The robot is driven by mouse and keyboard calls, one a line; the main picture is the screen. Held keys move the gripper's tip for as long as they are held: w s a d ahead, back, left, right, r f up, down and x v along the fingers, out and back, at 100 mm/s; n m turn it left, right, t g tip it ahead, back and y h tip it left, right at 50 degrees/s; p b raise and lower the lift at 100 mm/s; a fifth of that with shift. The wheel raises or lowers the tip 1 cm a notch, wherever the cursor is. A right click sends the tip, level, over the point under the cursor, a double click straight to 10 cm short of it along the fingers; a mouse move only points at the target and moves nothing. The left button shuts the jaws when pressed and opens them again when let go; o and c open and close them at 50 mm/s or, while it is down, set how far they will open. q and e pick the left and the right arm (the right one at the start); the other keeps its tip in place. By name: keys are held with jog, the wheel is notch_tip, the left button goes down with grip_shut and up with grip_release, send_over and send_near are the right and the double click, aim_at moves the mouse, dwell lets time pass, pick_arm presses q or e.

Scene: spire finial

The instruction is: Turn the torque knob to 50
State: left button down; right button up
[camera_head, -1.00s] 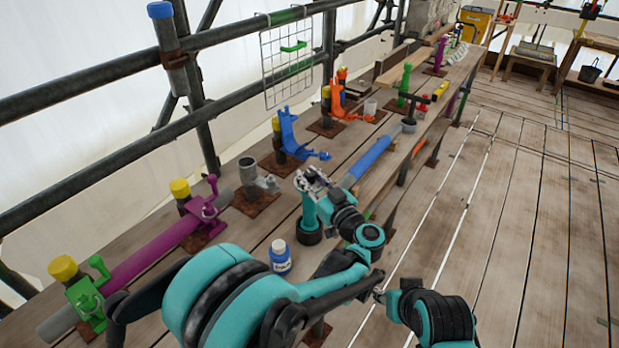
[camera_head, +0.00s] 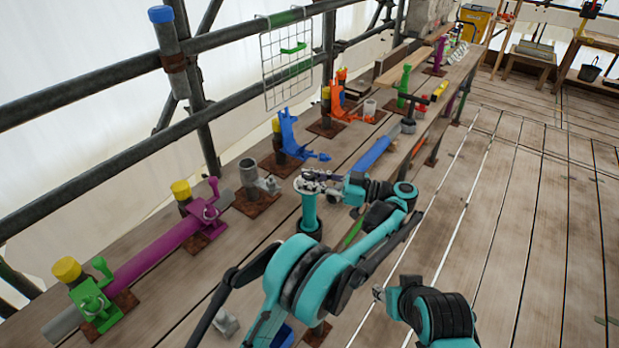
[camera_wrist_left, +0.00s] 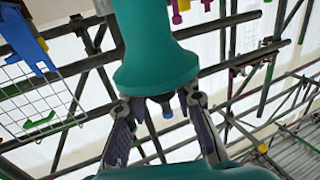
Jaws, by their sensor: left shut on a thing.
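I cannot make out any torque scale or number. My right gripper (camera_head: 379,293) shows only as a small dark tip low in the head view.
A purple clamp (camera_head: 203,213) and a green clamp (camera_head: 92,299) sit on a tube at the left. A blue clamp (camera_head: 290,135) and a blue tube (camera_head: 372,155) lie beyond the teal tool. Steel rails run along the left. The plank floor (camera_head: 530,220) at right is clear.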

aim_at(309, 175)
pick_arm(q)
jog(key=shift+g, duration=0.3)
jog(key=c, duration=1.2)
grip_release()
notch_tip(309, 175, up, 10)
